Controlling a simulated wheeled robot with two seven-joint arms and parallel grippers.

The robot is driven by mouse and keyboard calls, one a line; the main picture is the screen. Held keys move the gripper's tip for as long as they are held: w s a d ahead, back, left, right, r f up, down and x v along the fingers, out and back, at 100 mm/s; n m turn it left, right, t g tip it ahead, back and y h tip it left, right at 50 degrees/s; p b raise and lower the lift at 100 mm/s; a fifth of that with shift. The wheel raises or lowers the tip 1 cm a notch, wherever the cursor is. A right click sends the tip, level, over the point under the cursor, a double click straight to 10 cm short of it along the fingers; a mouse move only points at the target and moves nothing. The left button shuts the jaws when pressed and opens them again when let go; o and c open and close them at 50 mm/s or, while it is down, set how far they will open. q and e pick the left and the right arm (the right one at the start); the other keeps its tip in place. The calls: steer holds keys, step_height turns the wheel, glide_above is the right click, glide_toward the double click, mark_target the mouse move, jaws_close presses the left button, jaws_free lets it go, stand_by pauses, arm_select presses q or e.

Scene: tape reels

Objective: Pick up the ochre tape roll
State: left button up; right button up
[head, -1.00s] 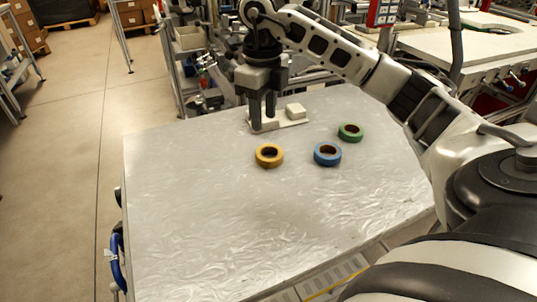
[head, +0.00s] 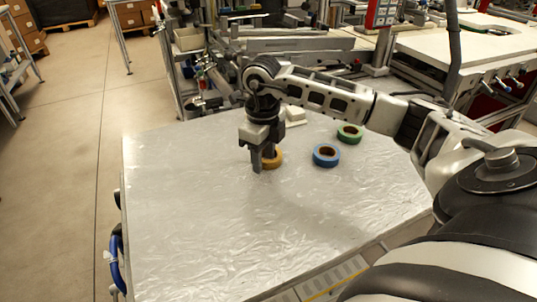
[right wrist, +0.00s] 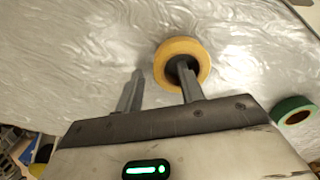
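The ochre tape roll (head: 277,160) lies flat on the silvery table, partly hidden behind my right gripper (head: 264,164) in the head view. In the right wrist view the roll (right wrist: 182,45) shows as a yellow ring with a dark hole. My right gripper (right wrist: 158,88) is open, fingers pointing down. One finger overlaps the roll's hole and seems to reach into it; the other stands outside the ring with a gap to it. Whether the fingers touch the roll I cannot tell. My left gripper is not in view.
A blue tape roll (head: 326,155) lies just right of the ochre one, and a green roll (head: 349,134) lies behind it. A white block (head: 295,114) stands near the table's far edge. The front and left of the table (head: 190,220) are clear.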

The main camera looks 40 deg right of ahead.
steer(key=shift+c, duration=0.4)
jaws_close()
steer(key=shift+r, duration=0.1)
